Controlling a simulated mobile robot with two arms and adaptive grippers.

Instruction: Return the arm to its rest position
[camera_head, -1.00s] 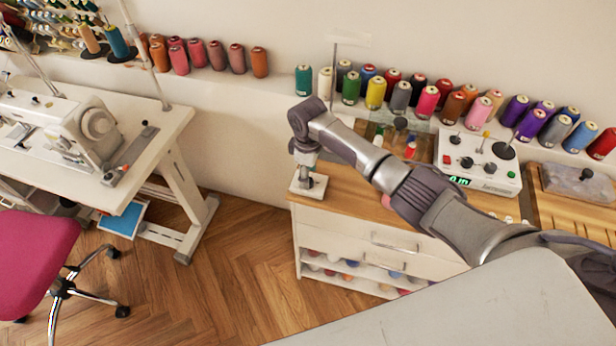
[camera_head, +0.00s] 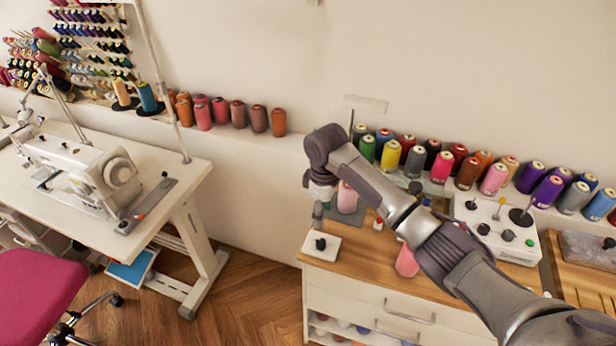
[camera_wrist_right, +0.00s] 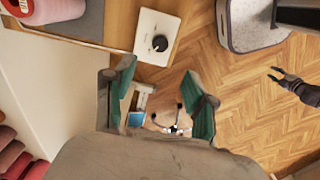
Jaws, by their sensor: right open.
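My right arm comes in from the lower right in the head view. Its gripper (camera_head: 318,205) points down above a small white block with a black knob (camera_head: 321,245), at the left end of a wood-topped drawer cabinet (camera_head: 350,270). In the right wrist view the two green-padded fingers (camera_wrist_right: 158,72) are spread apart with nothing between them. The white block (camera_wrist_right: 158,38) lies beyond the fingertips there. A dark gripper at the right edge of the wrist view, apparently my left one (camera_wrist_right: 283,77), is too small to read.
Pink spools (camera_head: 347,198) (camera_head: 407,262) stand on the cabinet near my arm. A white control box (camera_head: 498,232) stands to the right. Thread cones line the wall ledge behind. A sewing table (camera_head: 150,205) and pink chair (camera_head: 35,295) are at left, with open floor (camera_head: 235,300) between.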

